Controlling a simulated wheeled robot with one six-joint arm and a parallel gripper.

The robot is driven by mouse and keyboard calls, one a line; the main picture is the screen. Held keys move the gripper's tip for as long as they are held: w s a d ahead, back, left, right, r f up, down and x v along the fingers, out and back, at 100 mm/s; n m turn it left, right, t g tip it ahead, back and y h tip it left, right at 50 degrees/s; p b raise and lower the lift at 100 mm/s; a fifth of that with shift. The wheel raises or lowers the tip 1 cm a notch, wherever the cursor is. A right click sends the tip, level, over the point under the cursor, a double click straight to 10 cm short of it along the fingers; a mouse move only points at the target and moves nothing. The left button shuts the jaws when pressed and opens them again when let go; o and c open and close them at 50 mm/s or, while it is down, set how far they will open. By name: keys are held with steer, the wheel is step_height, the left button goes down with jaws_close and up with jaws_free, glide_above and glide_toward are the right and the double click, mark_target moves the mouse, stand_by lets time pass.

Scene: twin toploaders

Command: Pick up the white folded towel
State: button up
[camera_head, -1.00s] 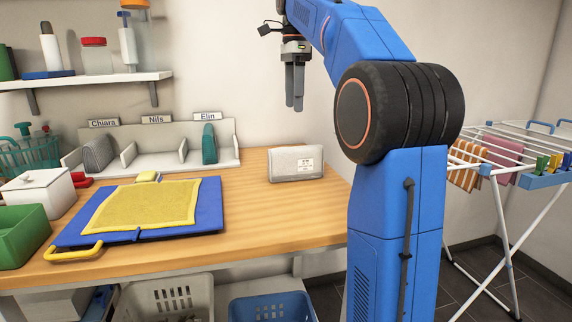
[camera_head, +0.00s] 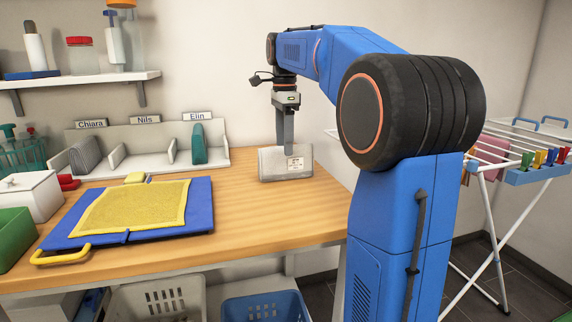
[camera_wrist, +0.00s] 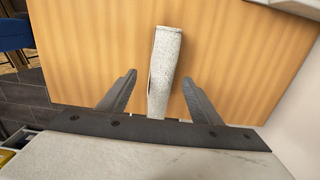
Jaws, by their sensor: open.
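The white folded towel (camera_head: 271,166), greyish with a small printed label on its front, stands on the back right part of the wooden table. My gripper (camera_head: 284,148) points down just over it, with its fingertips at about the towel's top edge. In the wrist view, the towel (camera_wrist: 165,52) shows as a narrow pale strip running between the two spread fingers of my gripper (camera_wrist: 159,77). A gap shows on both sides, so the fingers look apart from it. The towel's lower part is hidden by the gripper's mount in that view.
A blue folding board (camera_head: 200,213) with a yellow cloth (camera_head: 130,207) lies left on the table (camera_head: 260,215). Behind it stands a rack with name cards (camera_head: 145,119), holding a grey and a teal cloth (camera_head: 198,143). A drying rack (camera_head: 500,160) stands right. Table around the towel is clear.

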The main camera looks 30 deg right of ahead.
mark_target(286, 162)
steer(key=shift+w+d+f, duration=0.1)
steer(key=shift+d+f, duration=0.1)
steer(key=shift+f, duration=0.95)
steer(key=shift+d+f, duration=0.15)
steer(key=shift+f, duration=0.95)
steer(key=c, duration=1.3)
steer(key=shift+c, duration=0.2)
